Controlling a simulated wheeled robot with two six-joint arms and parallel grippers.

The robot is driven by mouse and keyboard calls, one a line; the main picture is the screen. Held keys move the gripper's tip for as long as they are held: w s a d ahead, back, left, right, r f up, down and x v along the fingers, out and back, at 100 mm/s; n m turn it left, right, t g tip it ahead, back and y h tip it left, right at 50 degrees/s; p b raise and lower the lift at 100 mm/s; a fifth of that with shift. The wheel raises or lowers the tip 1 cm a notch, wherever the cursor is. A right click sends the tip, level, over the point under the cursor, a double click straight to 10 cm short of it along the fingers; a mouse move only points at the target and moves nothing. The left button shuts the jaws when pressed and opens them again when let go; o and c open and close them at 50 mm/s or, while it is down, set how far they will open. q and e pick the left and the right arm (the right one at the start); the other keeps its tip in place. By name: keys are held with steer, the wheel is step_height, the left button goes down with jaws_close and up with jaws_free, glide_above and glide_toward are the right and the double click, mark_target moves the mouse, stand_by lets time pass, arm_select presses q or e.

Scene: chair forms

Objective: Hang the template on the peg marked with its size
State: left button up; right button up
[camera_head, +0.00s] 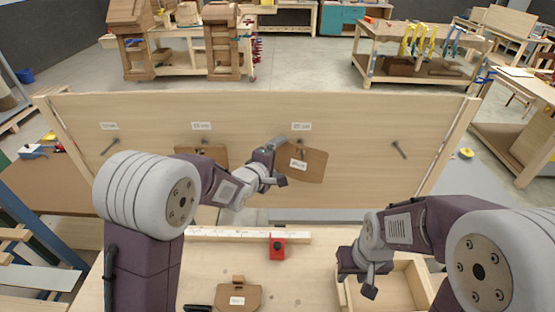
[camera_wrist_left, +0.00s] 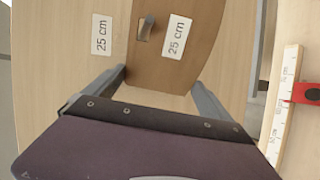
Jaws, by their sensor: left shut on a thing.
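The brown template (camera_head: 314,168) is at the upright peg board (camera_head: 350,120), below a board label (camera_head: 300,126). In the left wrist view, the template (camera_wrist_left: 160,75) and the board label (camera_wrist_left: 101,35) both read 25 cm. A metal peg (camera_wrist_left: 147,28) shows at the template's slot and appears to pass through it. The template looks slightly tilted in the head view. My left gripper (camera_head: 273,166) is shut on it, a finger at each edge in the wrist view. My right gripper (camera_head: 362,277) is over the wooden tray; its jaw opening is unclear.
Another brown template (camera_head: 210,153) hangs at a peg to the left, partly behind my left arm. A labelled template (camera_head: 240,298) lies on the bench. A ruler (camera_head: 215,234) with a red slider (camera_head: 277,247) and an open wooden tray (camera_head: 410,290) are there too. A bare peg (camera_head: 399,149) is at right.

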arm_select(q)
steer(key=shift+f, duration=0.15)
stand_by(0.3)
steer(key=o, duration=1.2)
steer(key=shift+s, duration=0.1)
steer(key=b+v, duration=0.3)
steer(key=v, duration=0.6)
